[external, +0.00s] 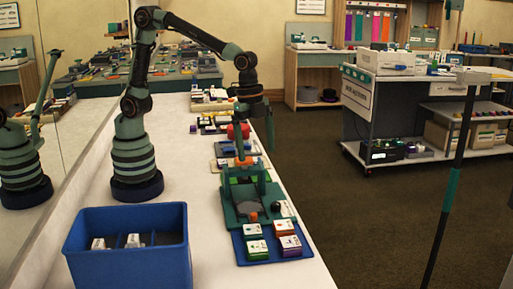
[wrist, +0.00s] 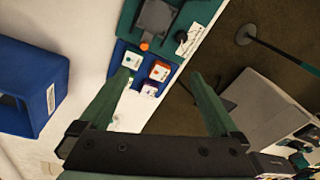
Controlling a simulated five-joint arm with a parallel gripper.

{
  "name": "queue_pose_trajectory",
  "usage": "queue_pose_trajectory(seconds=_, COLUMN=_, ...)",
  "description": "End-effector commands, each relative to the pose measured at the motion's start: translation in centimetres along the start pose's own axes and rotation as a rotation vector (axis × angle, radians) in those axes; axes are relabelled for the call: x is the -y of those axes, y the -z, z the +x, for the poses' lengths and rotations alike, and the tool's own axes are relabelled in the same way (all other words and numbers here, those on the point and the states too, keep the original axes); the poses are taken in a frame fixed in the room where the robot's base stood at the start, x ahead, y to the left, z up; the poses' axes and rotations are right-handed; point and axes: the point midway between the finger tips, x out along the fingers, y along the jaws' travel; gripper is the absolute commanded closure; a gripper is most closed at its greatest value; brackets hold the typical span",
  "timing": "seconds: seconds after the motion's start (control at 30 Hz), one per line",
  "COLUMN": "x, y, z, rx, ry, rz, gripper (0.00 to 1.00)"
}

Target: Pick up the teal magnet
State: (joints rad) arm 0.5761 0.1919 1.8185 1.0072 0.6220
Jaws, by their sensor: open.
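The magnets are small blocks with white tops in a blue tray (external: 264,258). The green-sided one (external: 257,250), which looks like the teal magnet, sits at the tray's front left in the external view. In the wrist view a teal-edged block (wrist: 131,60) lies by the left fingertip, beside an orange one (wrist: 160,71) and a purple one (wrist: 150,90). My gripper (wrist: 162,78) is open and empty, its two green fingers spread wide with the tray beyond them.
A blue bin (external: 128,262) with a few white-topped items stands at the front left. A green device (external: 244,196) with a grey plate adjoins the tray. More small items line the white counter behind it. Bare counter (external: 195,215) lies between bin and tray.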

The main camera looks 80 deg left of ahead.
Motion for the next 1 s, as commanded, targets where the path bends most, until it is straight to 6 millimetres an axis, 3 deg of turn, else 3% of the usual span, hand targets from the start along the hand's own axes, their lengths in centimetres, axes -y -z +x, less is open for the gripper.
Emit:
queue_pose_trajectory(seconds=0.1, x=-2.5, y=3.3, z=2.9, rx=0.043, ry=-0.044, rz=0.179, gripper=0.03)
queue_pose_trajectory(seconds=0.33, x=-5.5, y=6.3, z=6.0, rx=0.081, ry=-0.087, rz=0.372, gripper=0.03)
queue_pose_trajectory(seconds=0.47, x=-6.0, y=6.6, z=7.1, rx=0.087, ry=-0.093, rz=0.398, gripper=0.03)
queue_pose_trajectory(seconds=0.8, x=-6.3, y=6.0, z=12.3, rx=0.088, ry=-0.093, rz=0.395, gripper=0.03)
queue_pose_trajectory(seconds=1.0, x=-6.4, y=5.8, z=13.5, rx=0.087, ry=-0.092, rz=0.394, gripper=0.03)
